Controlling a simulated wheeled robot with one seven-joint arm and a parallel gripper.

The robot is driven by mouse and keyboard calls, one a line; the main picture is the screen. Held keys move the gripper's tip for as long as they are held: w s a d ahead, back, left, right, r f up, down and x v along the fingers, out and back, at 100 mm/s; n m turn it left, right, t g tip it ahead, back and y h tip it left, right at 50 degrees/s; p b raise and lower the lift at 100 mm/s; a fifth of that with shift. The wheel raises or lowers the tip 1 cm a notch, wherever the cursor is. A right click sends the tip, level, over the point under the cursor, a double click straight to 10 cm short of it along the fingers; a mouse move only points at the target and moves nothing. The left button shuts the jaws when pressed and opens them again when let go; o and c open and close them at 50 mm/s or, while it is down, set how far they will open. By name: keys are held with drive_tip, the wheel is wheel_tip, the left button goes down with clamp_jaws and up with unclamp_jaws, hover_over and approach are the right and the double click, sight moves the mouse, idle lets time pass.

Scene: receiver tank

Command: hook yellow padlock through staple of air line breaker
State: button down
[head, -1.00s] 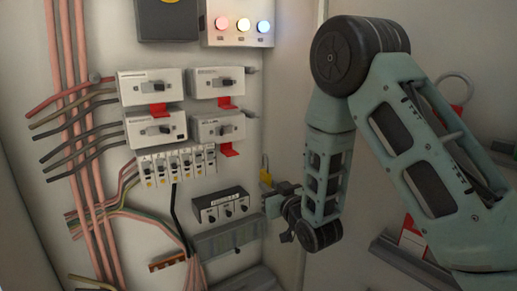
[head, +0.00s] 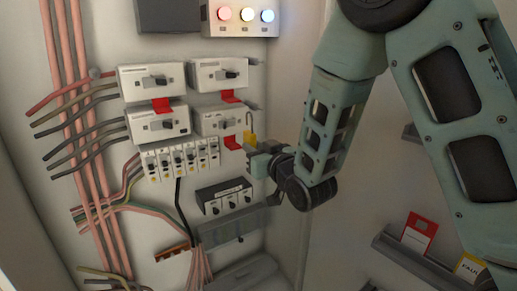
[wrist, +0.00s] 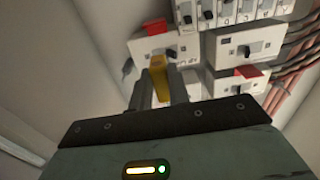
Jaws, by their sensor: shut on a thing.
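The yellow padlock (head: 250,138) is upright in my gripper (head: 254,148), with its grey shackle rising above the body. My gripper is shut on the padlock's body, which also shows between the fingers in the wrist view (wrist: 159,80). The padlock is just right of the lower right breaker (head: 220,123) and its red staple tab (head: 233,143). In the wrist view that breaker (wrist: 172,47) and its red tab (wrist: 154,27) lie beyond the padlock. The shackle looks apart from the tab, but depth is unclear. Breaker labels are too small to read, so I cannot tell which is the air line breaker.
Small breakers (head: 180,157) and a black switch block (head: 224,196) sit below. The cabinet's side wall (head: 285,90) is close on the right.

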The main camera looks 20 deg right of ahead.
drive_tip(key=shift+w+a+f+p, duration=0.1)
drive_tip(key=shift+w+a+p, duration=0.1)
drive_tip(key=shift+w, duration=0.45)
drive_tip(key=shift+w+a+r+p, duration=0.1)
drive_tip(key=shift+w+p, duration=0.15)
drive_tip(key=shift+w, duration=0.4)
drive_tip(key=shift+w+a+f+p, duration=0.1)
drive_tip(key=shift+w+p, duration=0.1)
drive_tip(key=shift+w, duration=0.45)
drive_tip(key=shift+w+a+b, duration=0.25)
drive_tip(key=shift+w+b, duration=0.1)
drive_tip(key=shift+w, duration=0.9)
drive_tip(key=shift+s+f+b, duration=0.1)
drive_tip(key=shift+b, duration=1.1)
drive_tip(key=shift+w+a+b, duration=0.2)
drive_tip(key=shift+w+b, duration=0.1)
drive_tip(key=shift+w, duration=0.55)
drive_tip(key=shift+w+a+b, duration=0.15)
drive_tip(key=shift+w+b, duration=0.15)
drive_tip(key=shift+w, duration=0.5)
idle(0.6)
drive_tip(key=shift+f+b, duration=0.15)
drive_tip(key=shift+b, duration=0.55)
idle(0.6)
